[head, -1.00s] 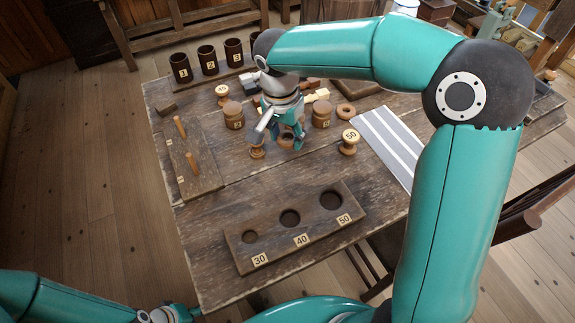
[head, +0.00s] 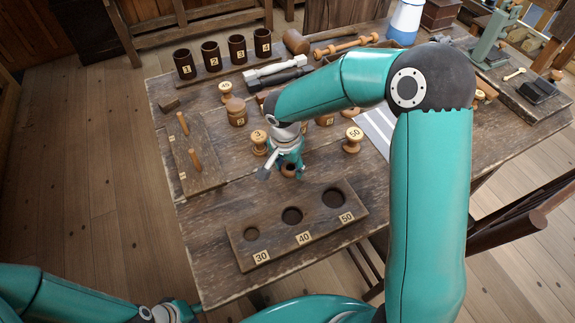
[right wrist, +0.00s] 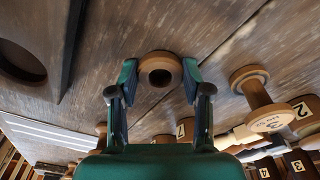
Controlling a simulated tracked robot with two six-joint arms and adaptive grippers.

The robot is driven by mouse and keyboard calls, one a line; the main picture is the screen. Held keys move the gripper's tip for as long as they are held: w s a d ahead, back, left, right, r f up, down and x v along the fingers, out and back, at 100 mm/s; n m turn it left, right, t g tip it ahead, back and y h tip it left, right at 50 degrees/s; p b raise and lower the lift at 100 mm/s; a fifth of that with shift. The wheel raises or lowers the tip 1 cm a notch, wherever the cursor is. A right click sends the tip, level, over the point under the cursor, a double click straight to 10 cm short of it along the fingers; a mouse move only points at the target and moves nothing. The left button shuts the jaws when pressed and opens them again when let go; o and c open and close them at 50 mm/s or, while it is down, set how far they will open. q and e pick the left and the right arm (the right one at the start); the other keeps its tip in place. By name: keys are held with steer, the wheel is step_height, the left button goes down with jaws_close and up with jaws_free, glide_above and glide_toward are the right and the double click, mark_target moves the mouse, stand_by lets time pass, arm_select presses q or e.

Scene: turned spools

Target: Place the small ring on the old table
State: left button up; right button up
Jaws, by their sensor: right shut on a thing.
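My right gripper (head: 287,170) is over the middle of the old wooden table (head: 220,220), behind the board with three holes. It is shut on a small brown wooden ring (right wrist: 160,68), with one fingertip on each side of it in the right wrist view. The ring also shows low between the fingers in the head view (head: 290,169). It is at or just above the tabletop; I cannot tell whether it touches. My left gripper (head: 178,313) is at the bottom left, off the table's front edge, and its fingers are too unclear to read.
A board with holes marked 30, 40 and 50 (head: 320,226) lies in front. One spool (head: 258,142) stands left of my right gripper, another (head: 352,140) to the right. A peg board (head: 205,174) lies left; numbered cups (head: 211,58) stand behind. Table left of the hole board is clear.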

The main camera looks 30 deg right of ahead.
mark_target(286, 173)
steer(key=shift+f, duration=0.1)
steer(key=o, duration=0.8)
step_height(286, 173, up, 12)
steer(key=a, duration=0.1)
steer(key=shift+s+a, duration=0.15)
steer(key=shift+s, duration=0.15)
stand_by(0.3)
